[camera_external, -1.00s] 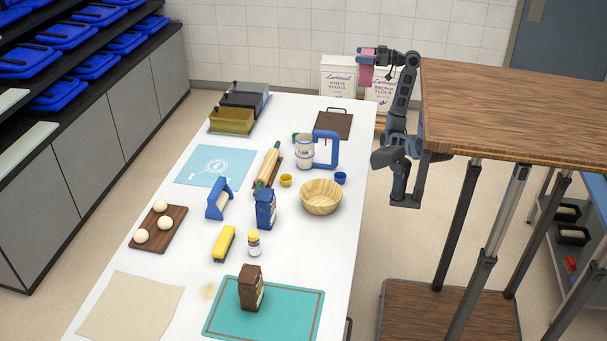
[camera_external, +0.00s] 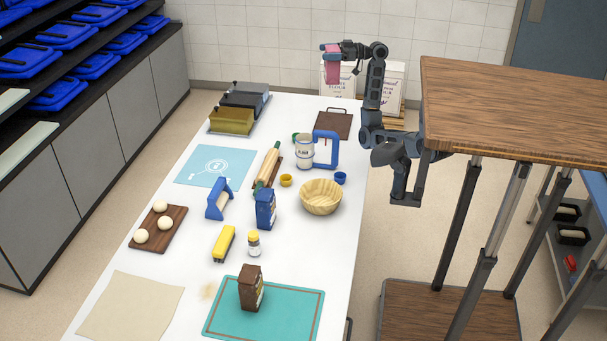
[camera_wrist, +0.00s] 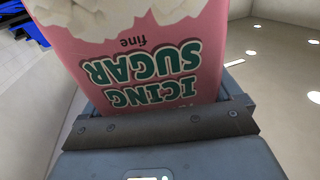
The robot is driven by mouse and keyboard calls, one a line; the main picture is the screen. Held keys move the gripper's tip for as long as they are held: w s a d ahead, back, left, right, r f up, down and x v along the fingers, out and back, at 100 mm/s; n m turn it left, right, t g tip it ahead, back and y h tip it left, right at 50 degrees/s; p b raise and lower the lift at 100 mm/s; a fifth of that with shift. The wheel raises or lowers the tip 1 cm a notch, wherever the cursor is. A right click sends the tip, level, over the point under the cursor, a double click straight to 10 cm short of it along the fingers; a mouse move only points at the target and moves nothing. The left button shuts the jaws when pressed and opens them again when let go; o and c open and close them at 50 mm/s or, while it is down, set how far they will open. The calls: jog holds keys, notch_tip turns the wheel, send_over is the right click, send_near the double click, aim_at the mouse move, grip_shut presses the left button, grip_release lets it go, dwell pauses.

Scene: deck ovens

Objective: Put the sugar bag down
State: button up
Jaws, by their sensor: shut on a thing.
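The sugar bag is a pink bag (camera_external: 332,69) marked "ICING SUGAR fine". In the external view it hangs in the air near the far right end of the white table (camera_external: 316,241), close to the flour sacks behind. My gripper (camera_external: 331,48) is shut on the bag near its top. In the wrist view the bag (camera_wrist: 140,50) fills the upper middle, with its print upside down, and my gripper (camera_wrist: 165,125) crosses the frame below it. The bag's base is clear of the table.
A brown board (camera_external: 334,124) with a handle lies at the table's far right. A blue clamp-shaped tool (camera_external: 332,150), a white canister (camera_external: 304,152) and a wooden bowl (camera_external: 321,197) stand nearer. Dark and yellow tins (camera_external: 232,121) are at far left. White table shows between them.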

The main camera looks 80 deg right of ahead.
jog(key=w+a+n+g+y, duration=0.2)
jog(key=w+a+y, duration=0.1)
jog(key=w+a, duration=0.75)
jog(key=w+a+n+g+y+p, duration=0.1)
jog(key=w+a+n+g+y, duration=0.15)
jog(key=a, duration=0.95)
jog(key=w+a+r+n+g+y, duration=0.15)
jog(key=w+a, duration=0.25)
jog(key=a, duration=0.7)
jog(key=w+a+n+g+y+p, duration=0.1)
jog(key=w+a+n+y, duration=0.15)
jog(key=a, duration=0.95)
jog(key=s+a+f+n+g+y, duration=0.1)
jog(key=s+a+n+g, duration=0.15)
jog(key=a, duration=1.05)
jog(key=s+a+n+g+y, duration=0.1)
jog(key=s+a+g+y, duration=0.15)
jog(key=a, duration=1.15)
jog(key=s+a+f+n+g+p, duration=0.1)
jog(key=s+a+n+g, duration=0.15)
jog(key=s+a, duration=0.65)
jog(key=s+a+f+n+g+p, duration=0.1)
jog(key=s+a+g, duration=0.35)
jog(key=a, duration=0.75)
notch_tip(320, 180, down, 36)
jog(key=s+t, duration=0.1)
jog(key=shift+s+d+r+t+p, duration=0.25)
jog(key=shift+t+p, duration=0.05)
jog(key=shift+f+m, duration=0.15)
jog(key=shift+m, duration=0.1)
